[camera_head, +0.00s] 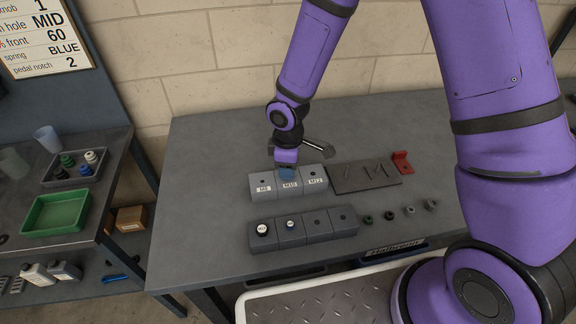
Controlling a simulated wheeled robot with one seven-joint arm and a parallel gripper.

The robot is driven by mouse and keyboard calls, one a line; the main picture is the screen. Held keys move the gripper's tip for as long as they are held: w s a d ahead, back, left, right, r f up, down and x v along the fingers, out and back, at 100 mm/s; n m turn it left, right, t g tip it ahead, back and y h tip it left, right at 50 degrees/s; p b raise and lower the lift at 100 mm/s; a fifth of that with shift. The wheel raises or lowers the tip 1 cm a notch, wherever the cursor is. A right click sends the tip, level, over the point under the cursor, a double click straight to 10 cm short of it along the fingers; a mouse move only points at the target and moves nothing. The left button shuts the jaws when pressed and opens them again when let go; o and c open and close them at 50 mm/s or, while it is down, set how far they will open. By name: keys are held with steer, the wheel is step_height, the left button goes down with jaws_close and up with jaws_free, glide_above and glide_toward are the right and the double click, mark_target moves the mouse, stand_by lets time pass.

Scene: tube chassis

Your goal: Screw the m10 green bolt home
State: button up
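A grey block row labelled M8, M10 and M12 (262,182) stands on the main bench. My gripper (287,170) points down over the M10 block, at its top or just above it. A small blue patch shows under the gripper, over the M10 block; I cannot tell whether it is part of the gripper or something else. The M10 hole is hidden. No green bolt can be made out there, and the gap between the fingers is too small to read. A dark green small part (367,219) lies at the bench front.
A second block row (318,227) stands in front, with two white-topped pieces on it. Several small round parts (409,211) lie to its right. A dark mat (350,184) with small tools and a red bracket (402,162) are at right. The side bench holds a green tray (88,210).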

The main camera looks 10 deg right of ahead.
steer(key=n, duration=0.3)
steer(key=shift+n, duration=0.3)
steer(key=n, duration=0.7)
steer(key=shift+n, duration=0.3)
steer(key=n, duration=0.4)
steer(key=shift+n, duration=0.3)
steer(key=shift+f, duration=0.15)
steer(key=shift+f, duration=0.8)
jaws_close()
